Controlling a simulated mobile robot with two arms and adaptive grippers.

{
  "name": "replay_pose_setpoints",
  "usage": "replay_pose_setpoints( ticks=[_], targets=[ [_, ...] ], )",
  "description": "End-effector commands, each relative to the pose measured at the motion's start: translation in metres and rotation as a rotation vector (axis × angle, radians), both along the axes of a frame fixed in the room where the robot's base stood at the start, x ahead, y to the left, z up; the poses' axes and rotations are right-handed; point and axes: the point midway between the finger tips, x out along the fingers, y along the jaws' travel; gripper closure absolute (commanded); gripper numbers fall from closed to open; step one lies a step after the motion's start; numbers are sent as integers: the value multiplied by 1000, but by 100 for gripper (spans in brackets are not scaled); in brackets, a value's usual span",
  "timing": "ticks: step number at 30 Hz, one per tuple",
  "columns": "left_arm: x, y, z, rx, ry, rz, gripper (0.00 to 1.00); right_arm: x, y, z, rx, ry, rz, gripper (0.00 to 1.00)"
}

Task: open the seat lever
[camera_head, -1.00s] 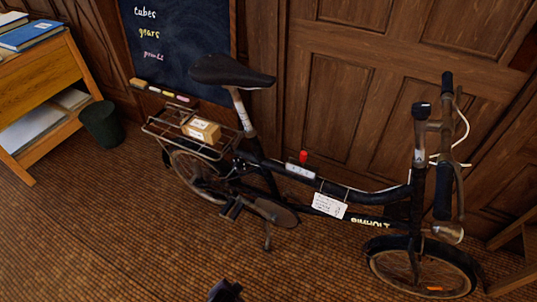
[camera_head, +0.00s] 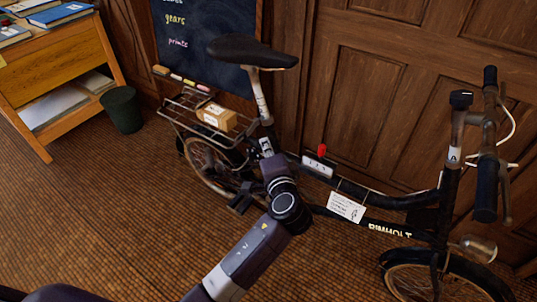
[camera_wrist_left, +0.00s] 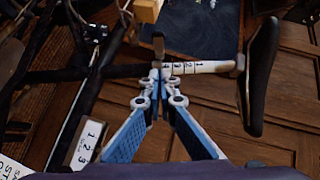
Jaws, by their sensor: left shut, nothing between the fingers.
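The folding bike's black saddle (camera_head: 252,51) sits on a pale seat post (camera_head: 262,97). In the left wrist view, the numbered seat post (camera_wrist_left: 205,67) runs sideways to the saddle (camera_wrist_left: 258,75). A short brownish piece, seemingly the seat lever (camera_wrist_left: 158,45), stands out by the post's lower end. My left gripper (camera_head: 266,148) is at the post's base in the head view. In the wrist view its fingertips (camera_wrist_left: 160,76) are together right by the clamp and lever, with nothing held. I cannot tell whether they touch. The lever is not clear in the head view. My right gripper is not in view.
A red lever (camera_head: 321,150) stands on the bike frame above a 1-2-3 plate (camera_head: 317,167). A cardboard box (camera_head: 217,117) sits on the rear rack. A bin (camera_head: 122,110) and a wooden desk (camera_head: 75,55) stand left. Wood panelling is close behind the bike.

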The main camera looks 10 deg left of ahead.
Motion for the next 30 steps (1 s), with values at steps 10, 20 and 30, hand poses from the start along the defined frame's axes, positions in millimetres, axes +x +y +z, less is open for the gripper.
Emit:
replay_pose_setpoints(
  ticks=[10, 20, 30],
  targets=[
    [40, 40, -17, 0, 1, 0, 100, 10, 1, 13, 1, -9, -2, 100],
    [43, 51, -22, -2, 2, -2, 100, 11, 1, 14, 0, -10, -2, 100],
    [39, 65, -23, -3, -5, -13, 100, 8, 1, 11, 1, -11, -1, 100]
  ],
)
